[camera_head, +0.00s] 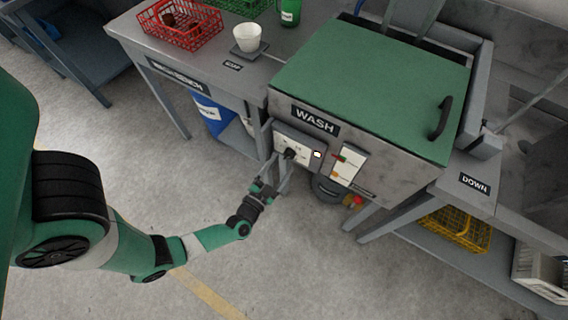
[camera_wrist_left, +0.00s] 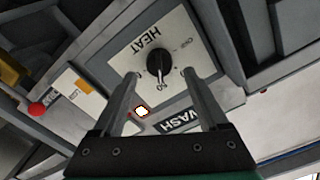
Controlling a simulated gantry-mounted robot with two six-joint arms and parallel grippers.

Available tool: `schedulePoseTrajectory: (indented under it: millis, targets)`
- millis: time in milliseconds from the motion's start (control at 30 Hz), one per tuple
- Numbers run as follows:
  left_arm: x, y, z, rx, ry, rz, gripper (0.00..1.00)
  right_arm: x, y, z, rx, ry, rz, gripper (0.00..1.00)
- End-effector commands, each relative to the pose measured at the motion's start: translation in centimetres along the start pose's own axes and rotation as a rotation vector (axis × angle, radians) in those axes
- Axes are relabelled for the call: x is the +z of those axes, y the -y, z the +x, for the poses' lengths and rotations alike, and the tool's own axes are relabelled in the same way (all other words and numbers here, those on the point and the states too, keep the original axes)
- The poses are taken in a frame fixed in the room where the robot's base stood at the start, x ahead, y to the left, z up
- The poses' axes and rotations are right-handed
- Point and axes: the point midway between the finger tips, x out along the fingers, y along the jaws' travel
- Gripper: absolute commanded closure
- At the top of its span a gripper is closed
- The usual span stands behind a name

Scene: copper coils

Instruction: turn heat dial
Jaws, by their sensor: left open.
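The heat dial (camera_head: 290,153) is a black knob on a white plate on the front of the wash machine. In the left wrist view the dial (camera_wrist_left: 159,69) sits under the word HEAT, with its pointer toward the plate's 60 mark. My left gripper (camera_head: 277,172) is just in front of the plate. In the left wrist view the open fingers (camera_wrist_left: 157,76) reach toward the plate, one on each side of the dial, with gaps between them and the knob. Whether the fingertips reach the knob's depth is unclear. My right gripper is out of view.
The wash machine (camera_head: 375,80) has a closed green lid with a black handle (camera_head: 441,118). A lit square indicator (camera_head: 317,154) and a panel with small buttons (camera_head: 347,163) are right of the dial. A bench with a red basket (camera_head: 180,24) and white cup (camera_head: 247,37) stands left.

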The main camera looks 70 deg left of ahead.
Motion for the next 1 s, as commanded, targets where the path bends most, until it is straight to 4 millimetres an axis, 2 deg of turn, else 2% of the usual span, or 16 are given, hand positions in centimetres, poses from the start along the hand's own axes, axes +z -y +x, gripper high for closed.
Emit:
schedulePoseTrajectory:
  millis: [33, 167, 467, 900, 1000]
  targets:
    - [0.2, -0.1, 0.9, -0.004, -0.001, -0.002, 0.24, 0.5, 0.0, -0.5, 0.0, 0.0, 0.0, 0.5]
    - [0.1, -0.1, 2.2, -0.001, 0.0, -0.001, 0.24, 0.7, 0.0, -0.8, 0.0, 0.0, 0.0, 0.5]
    - [-0.1, -0.1, 2.5, 0.002, 0.0, 0.0, 0.24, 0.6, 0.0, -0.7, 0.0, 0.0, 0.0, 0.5]
    - [0.0, -0.1, 2.5, 0.002, 0.0, -0.001, 1.0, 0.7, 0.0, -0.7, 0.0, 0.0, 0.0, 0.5]
    - [0.0, -0.1, 2.5, 0.002, 0.0, -0.001, 1.0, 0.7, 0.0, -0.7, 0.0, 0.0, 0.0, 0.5]
